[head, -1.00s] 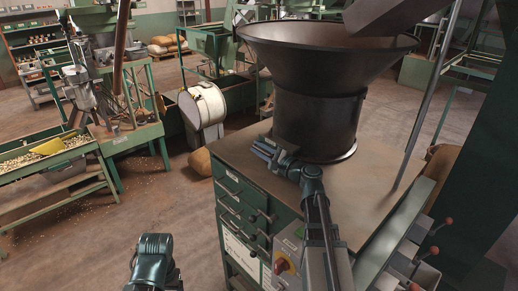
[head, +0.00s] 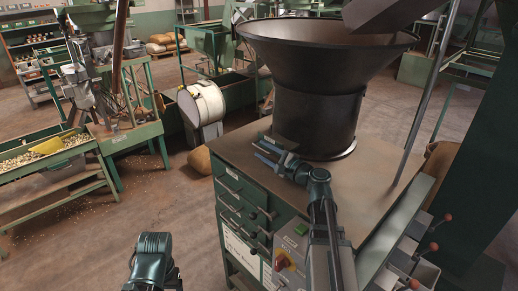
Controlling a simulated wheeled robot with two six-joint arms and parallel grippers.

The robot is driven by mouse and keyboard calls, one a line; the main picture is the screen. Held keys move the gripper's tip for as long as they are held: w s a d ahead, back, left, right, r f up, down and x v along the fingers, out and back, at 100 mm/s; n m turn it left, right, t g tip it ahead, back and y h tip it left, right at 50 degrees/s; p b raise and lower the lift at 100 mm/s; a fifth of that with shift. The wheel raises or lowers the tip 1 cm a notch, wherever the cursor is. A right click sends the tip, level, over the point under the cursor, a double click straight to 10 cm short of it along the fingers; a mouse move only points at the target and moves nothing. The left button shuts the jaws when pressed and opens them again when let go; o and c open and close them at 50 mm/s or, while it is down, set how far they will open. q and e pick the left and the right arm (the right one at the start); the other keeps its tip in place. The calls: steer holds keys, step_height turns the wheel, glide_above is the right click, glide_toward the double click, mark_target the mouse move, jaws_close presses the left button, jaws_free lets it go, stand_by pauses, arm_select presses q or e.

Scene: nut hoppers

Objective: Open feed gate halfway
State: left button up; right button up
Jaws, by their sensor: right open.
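A big dark metal hopper (head: 316,110) with a flared funnel top stands on the bench top (head: 375,185). My right gripper (head: 261,149) is open and empty beside the lower left of the hopper, over the bench's left edge. Its jaws point left; I cannot tell whether they touch anything. I cannot tell which part is the feed gate. Levers with reddish knobs (head: 447,217) stand at the bench's right side. Black knobs (head: 270,215) stick out of the green cabinet (head: 228,205) below the gripper. Part of my left arm (head: 152,262) shows at the bottom; its gripper is out of view.
A control box with a red knob (head: 283,261) sits at the cabinet's front, close to my right forearm. A slanting metal rod (head: 422,110) rises at the right of the hopper.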

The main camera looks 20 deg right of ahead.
steer(key=v, duration=1.1)
